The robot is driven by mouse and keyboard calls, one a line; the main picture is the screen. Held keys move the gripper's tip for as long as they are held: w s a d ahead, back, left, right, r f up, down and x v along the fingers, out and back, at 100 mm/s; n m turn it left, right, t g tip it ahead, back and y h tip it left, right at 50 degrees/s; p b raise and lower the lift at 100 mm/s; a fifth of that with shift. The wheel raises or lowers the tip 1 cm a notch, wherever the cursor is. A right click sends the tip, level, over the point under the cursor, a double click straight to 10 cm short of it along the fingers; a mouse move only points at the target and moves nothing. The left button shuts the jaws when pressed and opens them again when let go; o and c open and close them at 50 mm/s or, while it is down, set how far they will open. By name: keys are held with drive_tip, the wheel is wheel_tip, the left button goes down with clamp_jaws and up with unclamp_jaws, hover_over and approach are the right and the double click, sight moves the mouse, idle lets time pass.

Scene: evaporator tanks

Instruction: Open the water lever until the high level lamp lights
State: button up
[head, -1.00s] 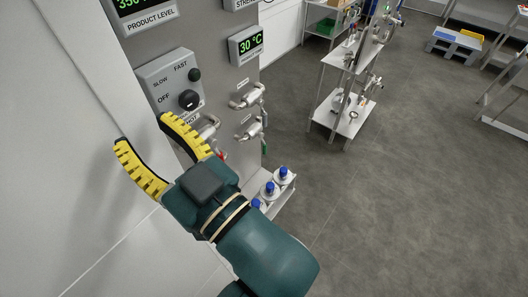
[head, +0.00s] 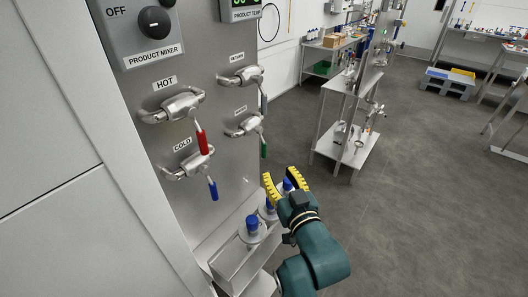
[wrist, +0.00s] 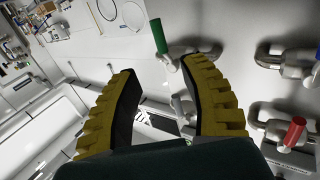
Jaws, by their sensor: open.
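The valve with the green lever (head: 263,150) is on the grey panel, lower right of the valve group, its handle hanging down; its small label is hard to read. The green lever also shows in the wrist view (wrist: 158,37), beyond my fingertips and apart from them. My gripper (head: 281,173) is open and empty, below and right of the green lever in the head view. In the wrist view its two yellow ridged fingers (wrist: 163,66) are spread. No high level lamp can be made out.
The red hot lever (head: 203,142), blue cold lever (head: 213,190) and return valve (head: 242,77) are close by on the panel. A metal tray (head: 235,270) with blue-capped bottles (head: 252,230) sits below, near my gripper. A steel shelf stand (head: 345,150) stands to the right. Grey floor is open beyond.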

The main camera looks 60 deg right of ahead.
sight(265, 150)
drive_tip(key=b+x, duration=0.1)
drive_tip(key=x, duration=1.1)
drive_tip(key=shift+o, duration=0.2)
drive_tip(key=shift+a, duration=0.1)
clamp_jaws()
